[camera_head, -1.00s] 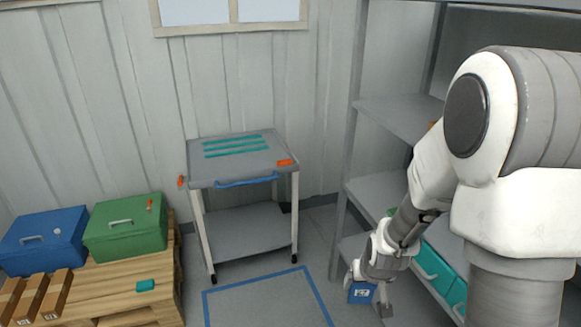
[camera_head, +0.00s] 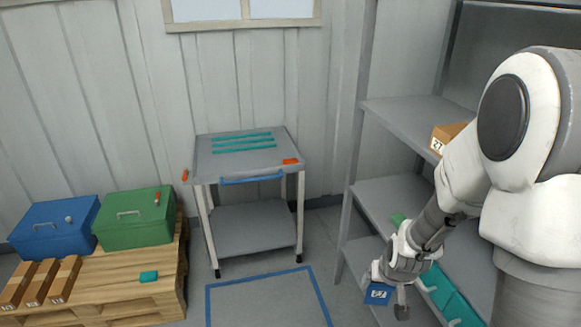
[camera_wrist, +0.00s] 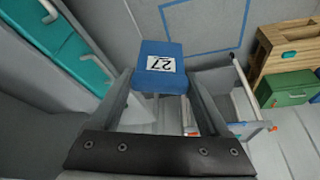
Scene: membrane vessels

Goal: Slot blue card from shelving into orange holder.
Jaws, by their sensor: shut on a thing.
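The blue card (camera_head: 377,294) with a white label reading 27 is held in my gripper (camera_head: 388,300), which is shut on it. It also shows in the wrist view (camera_wrist: 160,68) between the two fingers. The card hangs in the air in front of the shelving (camera_head: 396,189), apart from the shelves. A small orange piece (camera_head: 291,161) lies on the top right corner of the grey cart (camera_head: 205,163); I cannot tell whether it is the holder. Another orange piece (camera_head: 185,175) is at the cart's left side.
A wooden pallet (camera_head: 115,297) at left bears a blue box (camera_head: 40,238), a green box (camera_head: 130,230), brown boxes and a teal block (camera_head: 148,276). Teal drawers (camera_head: 440,285) and a brown box (camera_head: 446,138) are on the shelving. The blue-outlined floor area (camera_head: 262,298) is clear.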

